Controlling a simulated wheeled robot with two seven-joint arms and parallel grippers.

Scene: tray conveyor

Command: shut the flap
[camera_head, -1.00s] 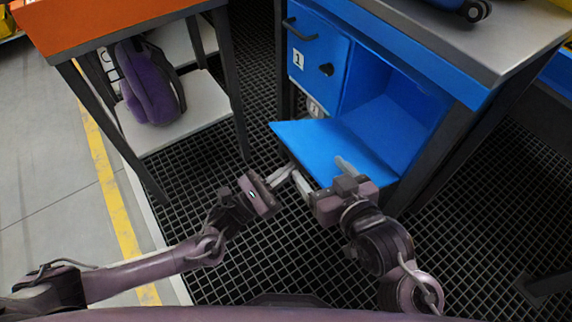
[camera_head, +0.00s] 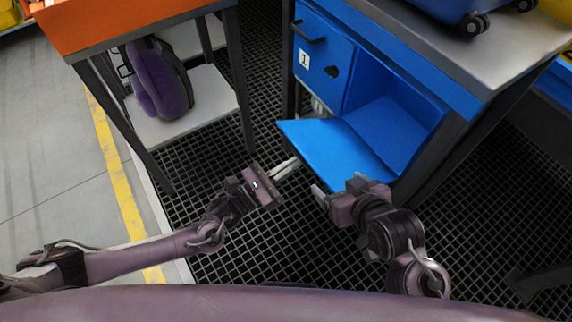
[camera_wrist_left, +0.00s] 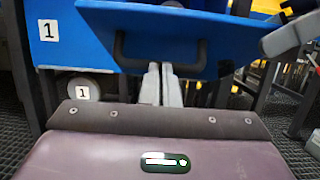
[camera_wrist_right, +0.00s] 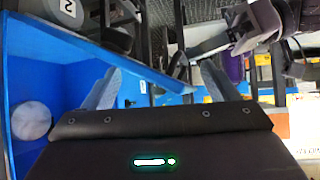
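The blue flap (camera_head: 330,145) hangs open from the lower compartment, sloping out towards me. Its dark handle (camera_wrist_left: 160,50) shows in the left wrist view. My left gripper (camera_head: 288,166) is below and left of the flap's free edge. My right gripper (camera_head: 328,190) is at the flap's lower right side. Its fingers are spread in the right wrist view (camera_wrist_right: 158,88), with the flap (camera_wrist_right: 150,72) visible beyond and between them; nothing is gripped.
A steel worktop (camera_head: 455,45) carries a blue suitcase (camera_head: 470,15). At left stands an orange-topped table (camera_head: 110,22) with a purple backpack (camera_head: 160,85) on its shelf. Dark grating floor lies around my grippers.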

